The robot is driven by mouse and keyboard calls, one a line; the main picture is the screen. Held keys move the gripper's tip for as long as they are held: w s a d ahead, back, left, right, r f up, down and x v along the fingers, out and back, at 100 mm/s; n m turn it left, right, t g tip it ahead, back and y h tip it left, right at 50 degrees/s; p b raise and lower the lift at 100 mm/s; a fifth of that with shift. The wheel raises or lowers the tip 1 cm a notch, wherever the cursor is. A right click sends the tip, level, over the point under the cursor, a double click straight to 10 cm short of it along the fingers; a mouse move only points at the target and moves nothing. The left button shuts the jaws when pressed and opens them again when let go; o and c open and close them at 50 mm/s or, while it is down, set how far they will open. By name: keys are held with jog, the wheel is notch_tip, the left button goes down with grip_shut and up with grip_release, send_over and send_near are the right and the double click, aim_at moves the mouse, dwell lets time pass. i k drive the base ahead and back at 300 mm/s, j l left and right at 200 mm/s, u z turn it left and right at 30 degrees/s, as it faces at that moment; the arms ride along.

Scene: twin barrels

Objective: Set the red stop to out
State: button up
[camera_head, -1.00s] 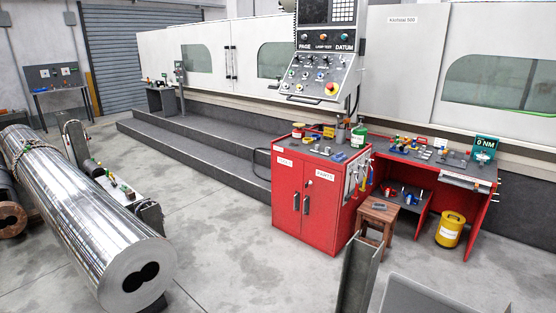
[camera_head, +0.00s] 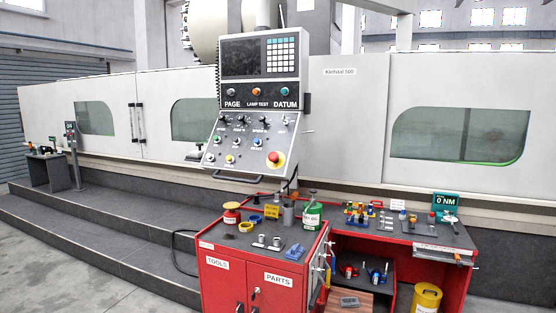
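The red stop (camera_head: 275,159) is a red mushroom button on a yellow base. It sits at the lower right of the grey sloped control panel (camera_head: 228,148), which hangs above the red cabinet. I cannot tell from here whether the button is pushed in or out. Above it is the upper console with a dark screen (camera_head: 241,57), a keypad and the labels PAGE, LAMP TEST and DATUM. My gripper is not in view.
The red tool cabinet (camera_head: 224,281) stands below the panel, with cans and small parts on top. A red workbench (camera_head: 457,285) with a yellow bin (camera_head: 427,297) is at the right. Grey steps (camera_head: 95,233) run along the machine. Free floor shows at the lower left.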

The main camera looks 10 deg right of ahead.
aim_at(273, 156)
jog(key=i+j+u, duration=0.55)
jog(key=i, duration=0.3)
jog(key=i+l+u, duration=0.45)
jog(key=i, duration=0.2)
jog(key=i+l+u, duration=0.4)
jog(key=i+l, duration=0.15)
